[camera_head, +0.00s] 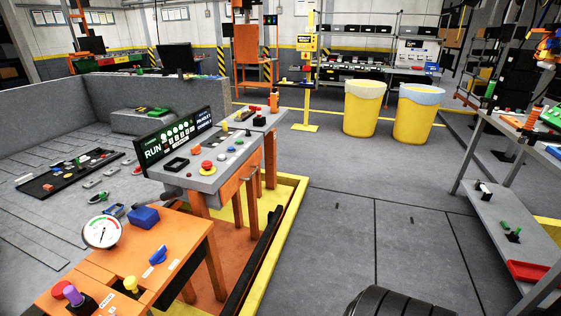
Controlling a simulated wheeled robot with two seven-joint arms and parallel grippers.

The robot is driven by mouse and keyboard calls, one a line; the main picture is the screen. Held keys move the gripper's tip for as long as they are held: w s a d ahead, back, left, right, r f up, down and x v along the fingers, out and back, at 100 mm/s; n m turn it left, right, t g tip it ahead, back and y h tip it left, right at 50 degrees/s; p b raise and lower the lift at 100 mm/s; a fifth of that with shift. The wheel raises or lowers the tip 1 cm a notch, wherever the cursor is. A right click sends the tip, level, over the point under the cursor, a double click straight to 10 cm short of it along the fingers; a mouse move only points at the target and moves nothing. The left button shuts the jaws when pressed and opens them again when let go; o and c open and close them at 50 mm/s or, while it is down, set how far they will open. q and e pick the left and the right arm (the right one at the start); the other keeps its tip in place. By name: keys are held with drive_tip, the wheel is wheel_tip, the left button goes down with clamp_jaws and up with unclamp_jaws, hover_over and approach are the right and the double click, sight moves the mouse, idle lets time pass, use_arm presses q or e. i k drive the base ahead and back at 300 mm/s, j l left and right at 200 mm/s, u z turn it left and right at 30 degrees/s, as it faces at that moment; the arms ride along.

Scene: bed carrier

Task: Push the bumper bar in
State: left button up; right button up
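A long dark bar (264,247), which looks like the bumper bar, runs low along the right side of the orange carrier, inside its yellow edge frame (291,218). It slants from the lower middle up toward the carrier's far end. I cannot tell from this view whether it is pushed in or stands out. Nothing is seen touching it. Neither of my grippers shows in this view.
An orange control desk (210,180) with buttons and a RUN display stands above the carrier. A nearer orange desk (150,245) has a gauge and knobs. A black ribbed round thing (400,303) is at the bottom edge. Grey floor (400,210) right of the carrier is clear.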

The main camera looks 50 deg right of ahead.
sight(229, 309)
drive_tip(key=z, duration=1.4)
